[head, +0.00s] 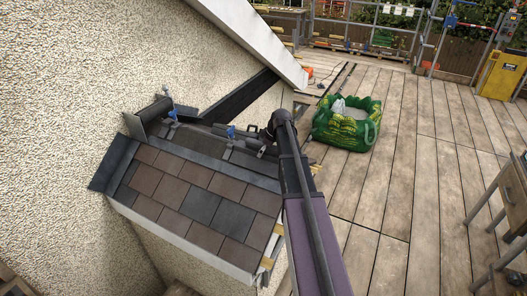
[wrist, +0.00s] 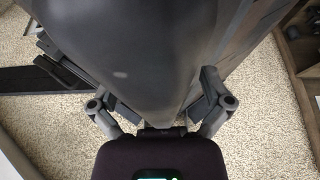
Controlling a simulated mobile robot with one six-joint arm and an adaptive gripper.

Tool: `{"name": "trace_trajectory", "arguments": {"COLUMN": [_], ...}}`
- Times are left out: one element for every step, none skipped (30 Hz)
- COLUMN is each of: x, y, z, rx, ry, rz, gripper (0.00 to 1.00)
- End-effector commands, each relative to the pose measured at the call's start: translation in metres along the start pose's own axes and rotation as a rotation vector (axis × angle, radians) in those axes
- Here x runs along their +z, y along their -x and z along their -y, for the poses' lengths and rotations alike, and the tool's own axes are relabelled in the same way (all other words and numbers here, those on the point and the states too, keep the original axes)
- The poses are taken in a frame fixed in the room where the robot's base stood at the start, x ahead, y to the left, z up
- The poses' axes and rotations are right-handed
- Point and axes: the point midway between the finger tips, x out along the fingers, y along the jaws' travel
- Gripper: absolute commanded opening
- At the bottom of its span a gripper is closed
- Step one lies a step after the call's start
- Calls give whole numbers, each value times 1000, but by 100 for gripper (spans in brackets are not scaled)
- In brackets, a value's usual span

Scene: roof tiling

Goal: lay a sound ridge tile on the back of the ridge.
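A dark grey, smooth, curved ridge tile (wrist: 140,55) fills the middle of the wrist view. The fingers of my gripper (wrist: 155,108) stand on either side of its near end and appear closed against it. In the head view my gripper (head: 262,143) is low over the right end of the ridge, partly hidden by my arm. The ridge (head: 205,143) runs along the top of a small roof with brown and grey shingles (head: 190,190). Contact between held tile and ridge cannot be told.
Small blue fittings (head: 231,132) stand along the ridge. A rough pale wall (head: 60,90) closes the left side. A green bag (head: 347,123) stands on the plank deck (head: 405,160) to the right. A wooden table (head: 508,195) is at the right edge. The deck between is clear.

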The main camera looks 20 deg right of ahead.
Motion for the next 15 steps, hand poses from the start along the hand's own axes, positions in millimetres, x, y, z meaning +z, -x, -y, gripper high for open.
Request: {"name": "trace_trajectory", "arguments": {"x": [0, 0, 0, 0, 0, 0, 0, 0, 0, 0, 0, 0, 0, 0, 0], "y": [0, 0, 0, 0, 0, 0, 0, 0, 1, 2, 2, 3, 4, 6, 8], "z": [0, 0, 0, 0, 0, 0, 0, 0, 0, 0, 0, 0, 0, 0, 0], "rx": [0, 0, 0, 0, 0, 0, 0, 0, 0, 0, 0, 0, 0, 0, 0], "ry": [0, 0, 0, 0, 0, 0, 0, 0, 0, 0, 0, 0, 0, 0, 0], "rz": [0, 0, 0, 0, 0, 0, 0, 0, 0, 0, 0, 0, 0, 0, 0], "gripper": [100, 100, 100, 100, 100, 100, 100, 100, 100, 100, 100, 100, 100, 100, 100]}}
